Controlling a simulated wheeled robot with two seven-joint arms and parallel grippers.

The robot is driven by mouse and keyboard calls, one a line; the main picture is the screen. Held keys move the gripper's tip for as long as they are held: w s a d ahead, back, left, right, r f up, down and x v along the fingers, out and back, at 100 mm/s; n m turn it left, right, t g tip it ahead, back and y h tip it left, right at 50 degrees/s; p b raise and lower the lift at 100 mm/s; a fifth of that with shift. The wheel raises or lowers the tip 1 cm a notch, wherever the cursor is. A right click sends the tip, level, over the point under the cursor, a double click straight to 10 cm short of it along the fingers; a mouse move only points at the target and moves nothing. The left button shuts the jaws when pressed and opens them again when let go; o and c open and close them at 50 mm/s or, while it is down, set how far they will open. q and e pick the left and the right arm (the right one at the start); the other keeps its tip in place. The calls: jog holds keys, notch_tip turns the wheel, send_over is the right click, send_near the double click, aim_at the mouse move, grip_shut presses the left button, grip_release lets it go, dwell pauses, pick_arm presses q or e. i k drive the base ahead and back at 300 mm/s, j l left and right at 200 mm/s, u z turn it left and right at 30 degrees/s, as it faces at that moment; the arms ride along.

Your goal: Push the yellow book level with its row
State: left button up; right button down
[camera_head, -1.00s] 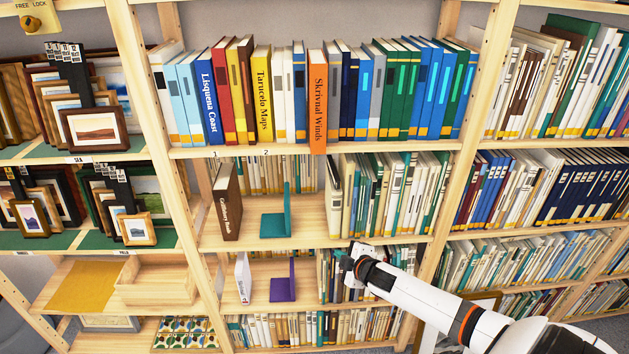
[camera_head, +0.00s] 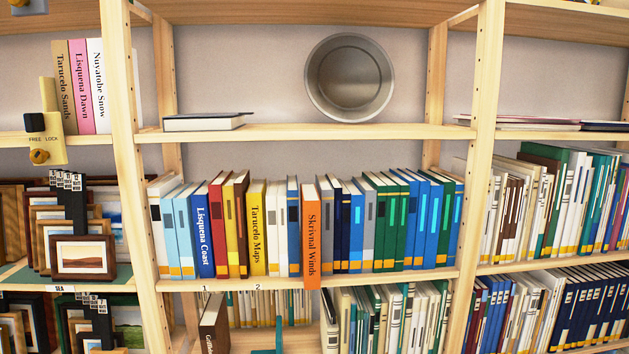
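The yellow book "Tarucelo Maps" (camera_head: 257,228) stands upright in the middle shelf's row, above the shelf label 2. Its spine looks about level with its neighbours. Neither of my grippers is in view.
The row's shelf board (camera_head: 400,277) runs between wooden uprights. A grey metal bowl (camera_head: 350,78) and a flat book (camera_head: 205,121) are on the shelf above. Framed prints (camera_head: 83,257) stand at left. A brown book (camera_head: 214,325) leans below.

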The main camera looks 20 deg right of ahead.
aim_at(256, 195)
jog(key=i+j+z, duration=0.4)
jog(key=j+z, duration=0.2)
jog(key=i+j+z, duration=0.1)
jog(key=j+z, duration=0.2)
jog(key=j, duration=0.15)
